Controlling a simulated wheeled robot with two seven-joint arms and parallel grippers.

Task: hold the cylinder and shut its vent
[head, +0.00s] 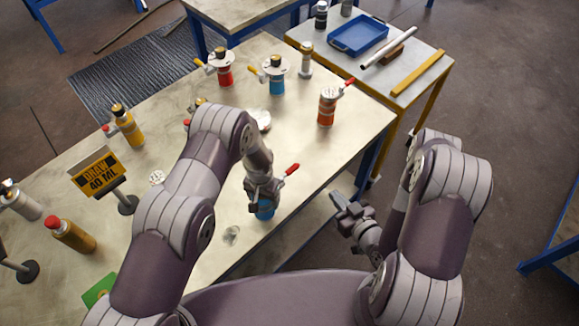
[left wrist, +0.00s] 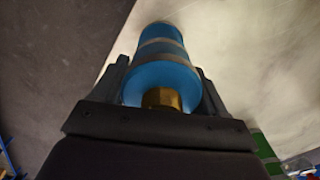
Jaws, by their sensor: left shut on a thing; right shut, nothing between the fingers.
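A blue cylinder (head: 265,211) stands near the table's front edge, mostly hidden under my left gripper (head: 263,190). My left gripper is shut on it. A red lever (head: 292,169) sticks out to the upper right beside the gripper; its joint to the cylinder is hidden. In the left wrist view the blue cylinder (left wrist: 160,62) lies between the two dark fingers, with a brass fitting (left wrist: 161,98) at its near end. My right gripper (head: 345,205) is shut and empty, off the table's front edge, to the right of the cylinder and apart from it.
Red (head: 224,75), blue (head: 276,83) and orange (head: 326,108) vessels stand toward the back. Yellow (head: 130,130) and orange-brown (head: 74,237) cylinders are at left, near a "DRAW 40 ML" sign (head: 99,173). A small clear item (head: 231,235) lies beside my left gripper. A side table holds a blue tray (head: 358,35).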

